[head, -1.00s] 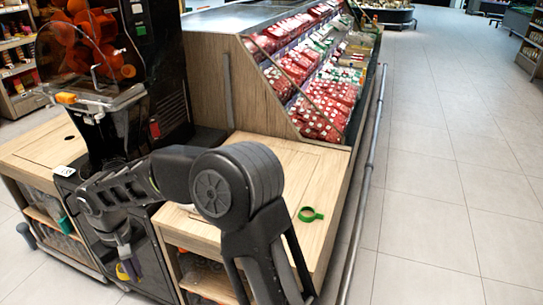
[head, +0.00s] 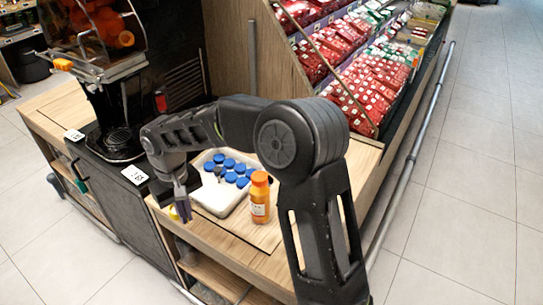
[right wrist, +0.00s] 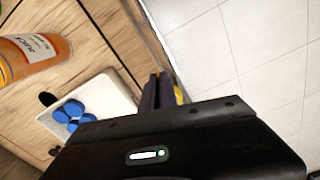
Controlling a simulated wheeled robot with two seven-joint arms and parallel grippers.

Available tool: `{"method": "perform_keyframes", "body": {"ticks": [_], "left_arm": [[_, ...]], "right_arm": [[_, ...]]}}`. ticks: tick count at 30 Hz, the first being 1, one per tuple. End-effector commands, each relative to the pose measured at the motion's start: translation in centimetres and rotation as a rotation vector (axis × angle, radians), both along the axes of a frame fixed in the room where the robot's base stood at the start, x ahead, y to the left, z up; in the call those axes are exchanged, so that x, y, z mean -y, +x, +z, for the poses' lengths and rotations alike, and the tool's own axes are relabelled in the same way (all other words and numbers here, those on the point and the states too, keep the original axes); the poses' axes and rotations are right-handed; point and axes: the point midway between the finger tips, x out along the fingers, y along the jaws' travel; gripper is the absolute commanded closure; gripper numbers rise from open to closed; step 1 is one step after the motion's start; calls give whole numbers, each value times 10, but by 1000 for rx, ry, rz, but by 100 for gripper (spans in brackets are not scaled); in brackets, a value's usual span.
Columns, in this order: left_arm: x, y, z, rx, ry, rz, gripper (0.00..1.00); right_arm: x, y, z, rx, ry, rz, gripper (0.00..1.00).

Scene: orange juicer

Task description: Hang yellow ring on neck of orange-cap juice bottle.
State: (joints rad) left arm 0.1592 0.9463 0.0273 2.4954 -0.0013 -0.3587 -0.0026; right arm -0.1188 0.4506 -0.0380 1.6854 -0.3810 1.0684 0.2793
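The orange juice bottle (head: 260,203) with an orange cap stands upright on the wooden counter, right of a white tray. In the right wrist view the bottle (right wrist: 38,55) shows at the upper left, its cap out of frame. My right gripper (head: 183,208) hangs at the counter's front edge, left of the bottle and apart from it. Its fingers look closed, with the yellow ring (head: 173,212) at their tips. In the right wrist view the yellow ring (right wrist: 179,95) shows only as a sliver beside the fingers (right wrist: 157,92). My left gripper is out of view.
The black juicer (head: 115,90) stands at the left. Shelves of red packs (head: 375,85) rise behind the counter. A metal rail (head: 425,120) and open floor lie right.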

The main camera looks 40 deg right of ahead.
Motion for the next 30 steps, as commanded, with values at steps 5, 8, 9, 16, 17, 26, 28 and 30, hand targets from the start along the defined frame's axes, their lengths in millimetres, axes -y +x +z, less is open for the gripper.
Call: {"method": "perform_keyframes", "body": {"ticks": [5,8,9,16,17,26,28,30], "left_arm": [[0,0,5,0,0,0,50],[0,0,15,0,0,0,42],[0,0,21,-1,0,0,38],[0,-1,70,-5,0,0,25],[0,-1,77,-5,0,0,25],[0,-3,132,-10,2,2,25],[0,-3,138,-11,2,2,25],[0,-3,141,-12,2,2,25]], "right_arm": [[5,-2,6,0,1,-6,100],[16,-6,17,0,6,-21,100],[23,-9,24,0,8,-29,100],[80,-41,81,0,21,-104,100],[88,-47,89,0,22,-115,100],[151,-104,153,1,9,-207,100],[159,-113,160,0,5,-220,100],[163,-119,164,0,2,-227,100]]}}
